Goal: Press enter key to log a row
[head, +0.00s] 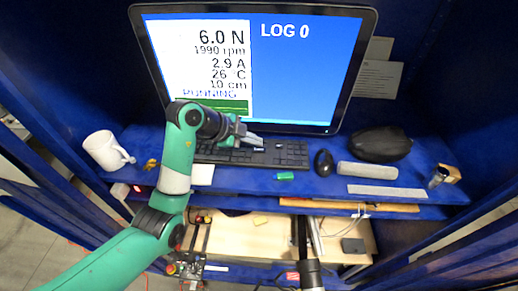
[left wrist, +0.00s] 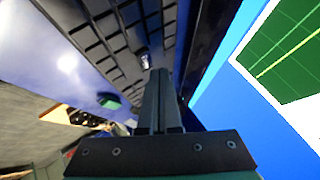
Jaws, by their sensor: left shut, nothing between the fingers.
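The black keyboard (head: 290,157) lies on the blue shelf in front of the monitor. A key with a pale label (head: 258,151), likely the enter key, shows just in front of my fingertips; it also shows in the left wrist view (left wrist: 150,62). My left gripper (head: 260,141) is shut and empty over the keyboard's rear part. In the left wrist view my shut fingers (left wrist: 158,74) point towards the labelled key; I cannot tell whether they touch it. The monitor (head: 300,75) reads LOG 0, 6.0 N, 1990 rpm, 2.9 A, 26 °C, 10 cm and RUNNING.
A white mug (head: 103,150) stands on the shelf's left. A green block (head: 285,176) lies before the keyboard. To the right are a mouse (head: 324,162), a grey cylinder (head: 367,171), a black case (head: 381,144) and a grey strip (head: 386,190). The monitor stands close behind my gripper.

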